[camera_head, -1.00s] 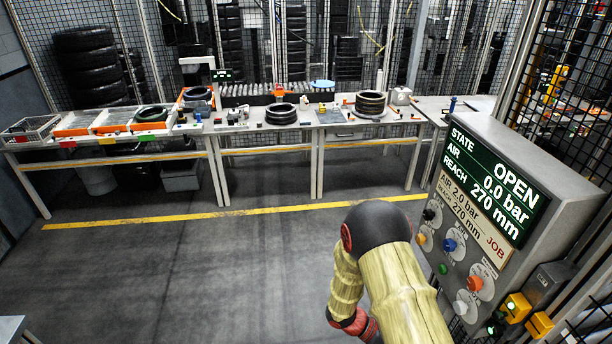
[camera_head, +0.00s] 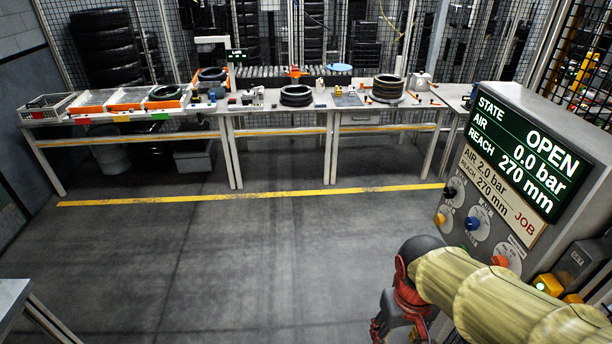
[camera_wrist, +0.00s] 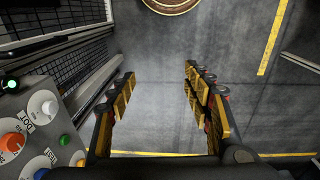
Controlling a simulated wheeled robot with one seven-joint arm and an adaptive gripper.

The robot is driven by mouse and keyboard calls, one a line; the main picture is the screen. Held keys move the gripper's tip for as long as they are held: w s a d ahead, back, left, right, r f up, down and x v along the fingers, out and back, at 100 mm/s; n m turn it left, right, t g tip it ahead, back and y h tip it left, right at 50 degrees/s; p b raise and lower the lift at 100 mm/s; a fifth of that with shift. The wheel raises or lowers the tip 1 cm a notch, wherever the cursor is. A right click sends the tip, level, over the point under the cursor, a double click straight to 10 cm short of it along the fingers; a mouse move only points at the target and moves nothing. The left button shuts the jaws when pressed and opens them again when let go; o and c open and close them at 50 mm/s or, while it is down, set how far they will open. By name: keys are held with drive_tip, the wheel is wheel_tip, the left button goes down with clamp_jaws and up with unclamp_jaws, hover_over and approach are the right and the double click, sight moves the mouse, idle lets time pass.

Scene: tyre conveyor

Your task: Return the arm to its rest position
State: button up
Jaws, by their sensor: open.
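My gripper (camera_wrist: 160,95) is open in the wrist view, its two fingers spread with only bare floor between them. In the head view the far end of my arm shows at the lower right, in front of the control panel, with the gripper (camera_head: 400,325) only partly visible at the bottom. The control panel (camera_head: 530,150) stands close on the right with a screen reading OPEN, 0.0 bar and 270 mm. Its knobs also show at the left of the wrist view (camera_wrist: 30,130), close beside the gripper.
A long workbench (camera_head: 275,122) with tyres (camera_head: 296,95) and orange trays stands at the back. A yellow floor line (camera_head: 250,196) runs before it; the floor between is clear. A grey table corner (camera_head: 12,300) is at lower left. Wire fencing closes the back and right.

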wheel_tip(320, 180, up, 7)
drive_tip(key=s+m+t+b, duration=0.1)
drive_tip(key=s+t+b, duration=0.2)
drive_tip(key=t+b, duration=0.2)
drive_tip(key=shift+f+y, duration=0.15)
drive_tip(key=shift+y, duration=0.15)
drive_tip(key=shift+w, duration=0.1)
idle(0.6)
